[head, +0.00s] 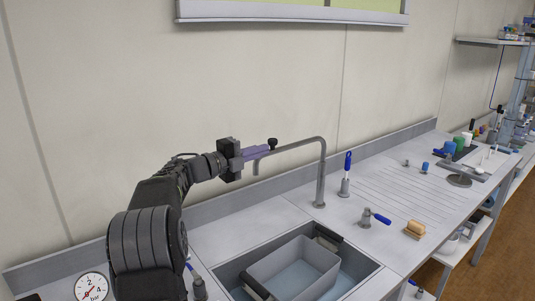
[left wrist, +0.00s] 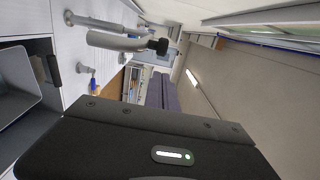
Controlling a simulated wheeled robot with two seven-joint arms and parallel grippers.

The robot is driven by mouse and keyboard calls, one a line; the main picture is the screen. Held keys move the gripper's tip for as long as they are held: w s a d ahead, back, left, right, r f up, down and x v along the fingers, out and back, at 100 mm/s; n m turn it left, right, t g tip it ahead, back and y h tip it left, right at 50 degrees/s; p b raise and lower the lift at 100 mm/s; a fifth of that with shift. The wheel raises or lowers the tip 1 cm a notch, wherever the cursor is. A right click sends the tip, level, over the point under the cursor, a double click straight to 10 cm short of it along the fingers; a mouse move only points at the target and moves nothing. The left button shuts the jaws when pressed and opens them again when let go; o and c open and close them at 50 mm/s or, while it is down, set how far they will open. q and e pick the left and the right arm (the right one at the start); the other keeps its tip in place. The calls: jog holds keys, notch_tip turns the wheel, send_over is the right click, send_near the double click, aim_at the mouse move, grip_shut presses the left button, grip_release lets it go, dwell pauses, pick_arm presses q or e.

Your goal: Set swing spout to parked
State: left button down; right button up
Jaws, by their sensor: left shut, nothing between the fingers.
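The swing spout (head: 321,172) is a grey pipe that rises from the counter behind the sink, bends over and reaches left, its outlet end turned down. A small black knob (head: 272,143) shows near its outlet end. My left gripper (head: 272,150) is shut and empty, its purple fingers beside the outlet end and the knob; I cannot tell if they touch. In the left wrist view the spout (left wrist: 115,42) and its black knob (left wrist: 158,46) lie just above the purple fingers (left wrist: 162,92) in the picture. My right gripper is not in view.
A sink (head: 228,272) holding a grey tub (head: 262,268) lies below the spout. Blue-handled taps (head: 375,216) and (head: 346,175) and a sponge (head: 415,229) stand to the right. A pressure gauge (head: 91,287) is at lower left. The ribbed drainboard (head: 415,190) is mostly clear.

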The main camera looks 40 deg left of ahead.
pick_arm(q)
jog(key=s+a, duration=0.1)
jog(key=a, duration=0.1)
jog(key=s+a+b, duration=0.1)
jog(key=s+a, duration=0.1)
jog(key=shift+s+a+f, duration=0.1)
jog(key=shift+s+f, duration=0.1)
dwell(0.5)
